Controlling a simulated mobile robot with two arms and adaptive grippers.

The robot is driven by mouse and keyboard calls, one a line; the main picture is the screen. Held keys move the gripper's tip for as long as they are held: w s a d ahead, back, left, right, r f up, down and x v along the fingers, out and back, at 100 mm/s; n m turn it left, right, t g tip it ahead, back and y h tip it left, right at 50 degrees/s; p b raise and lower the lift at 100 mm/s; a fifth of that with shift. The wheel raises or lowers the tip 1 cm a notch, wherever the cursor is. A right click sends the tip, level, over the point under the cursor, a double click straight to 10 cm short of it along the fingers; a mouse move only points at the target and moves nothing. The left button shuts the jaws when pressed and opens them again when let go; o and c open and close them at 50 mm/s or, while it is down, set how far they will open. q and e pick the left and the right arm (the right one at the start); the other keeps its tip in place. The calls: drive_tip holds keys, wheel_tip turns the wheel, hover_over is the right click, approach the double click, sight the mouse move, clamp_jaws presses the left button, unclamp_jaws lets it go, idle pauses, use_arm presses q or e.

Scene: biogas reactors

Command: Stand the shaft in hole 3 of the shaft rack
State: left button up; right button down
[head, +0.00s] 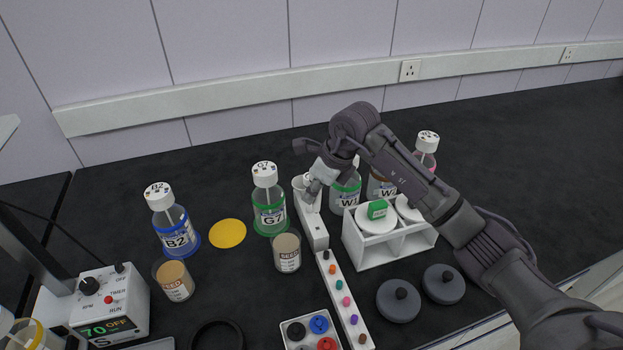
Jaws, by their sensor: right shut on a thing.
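The shaft rack seems to be the narrow white block (315,232) in the middle of the bench, between the G7 bottle and the white two-bay stand. My right gripper (314,187) is over the far end of this block, pointing down and left. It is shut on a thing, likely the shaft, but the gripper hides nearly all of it. I cannot tell which hole it is at, or whether it is in a hole or above it. The hole numbers are too small to read. My left gripper is not in view.
The green G7 bottle (269,205) stands close left of the block, the blue B2 bottle (173,225) farther left. A white stand (372,250) is close right. A strip of coloured knobs (345,302) lies in front, with a seed beaker (287,252) beside it.

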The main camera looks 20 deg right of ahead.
sight(315, 205)
drive_tip(key=shift+d+f, duration=0.2)
drive_tip(key=shift+f, duration=0.15)
drive_tip(key=shift+f+b, duration=1.25)
drive_tip(key=shift+f, duration=0.75)
drive_tip(key=shift+b, duration=0.4)
idle(0.7)
drive_tip(key=shift+f+b, duration=1.15)
drive_tip(key=shift+b, duration=0.25)
idle(2.4)
drive_tip(key=c, duration=1)
unclamp_jaws()
drive_tip(key=shift+o, duration=0.2)
